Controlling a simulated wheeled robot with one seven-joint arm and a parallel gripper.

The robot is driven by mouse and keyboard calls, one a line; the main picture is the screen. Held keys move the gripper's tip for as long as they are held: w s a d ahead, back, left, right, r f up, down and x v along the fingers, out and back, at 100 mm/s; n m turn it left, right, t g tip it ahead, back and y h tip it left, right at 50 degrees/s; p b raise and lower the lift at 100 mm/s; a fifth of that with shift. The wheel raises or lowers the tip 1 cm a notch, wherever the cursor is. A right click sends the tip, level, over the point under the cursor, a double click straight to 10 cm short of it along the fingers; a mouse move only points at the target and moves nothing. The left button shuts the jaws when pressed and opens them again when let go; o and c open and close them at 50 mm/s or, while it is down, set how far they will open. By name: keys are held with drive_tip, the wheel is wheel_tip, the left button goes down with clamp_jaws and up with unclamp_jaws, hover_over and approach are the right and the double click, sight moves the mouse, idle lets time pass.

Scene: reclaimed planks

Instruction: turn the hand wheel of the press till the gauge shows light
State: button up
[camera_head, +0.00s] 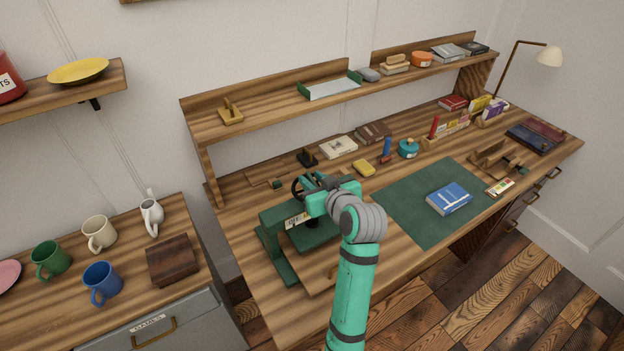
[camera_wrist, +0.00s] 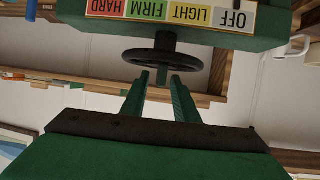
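The press (camera_head: 272,238) is a dark green frame on the left of the desk. Its black hand wheel (camera_head: 298,184) stands on top and also shows in the wrist view (camera_wrist: 130,58). The gauge strip (camera_head: 297,219) is on the front of the press. In the wrist view the gauge (camera_wrist: 175,12) has HARD, FIRM, LIGHT and OFF fields; I cannot make out a pointer. My gripper (camera_wrist: 160,76) has two green fingers with a gap between them, tips at the wheel's near rim. I cannot tell whether they touch it.
A green mat (camera_head: 412,213) with a blue book (camera_head: 449,198) lies right of the press. A yellow block (camera_head: 364,168) and a black stamp-like object (camera_head: 307,158) lie behind. A raised shelf (camera_head: 270,118) runs along the desk's back. A side cabinet with mugs stands left.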

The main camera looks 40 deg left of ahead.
drive_tip(key=shift+w+a+f, duration=0.15)
drive_tip(key=shift+a, duration=0.1)
clamp_jaws()
drive_tip(key=shift+m+t, duration=0.3)
drive_tip(key=m+t+h, duration=0.3)
drive_tip(key=m, duration=0.1)
drive_tip(key=shift+a+t, duration=0.1)
drive_tip(key=shift+t, duration=0.2)
drive_tip(key=shift+m+t+h, duration=0.9)
drive_tip(key=shift+m+h, duration=0.6)
drive_tip(key=shift+h, duration=0.2)
drive_tip(key=shift+h, duration=0.3)
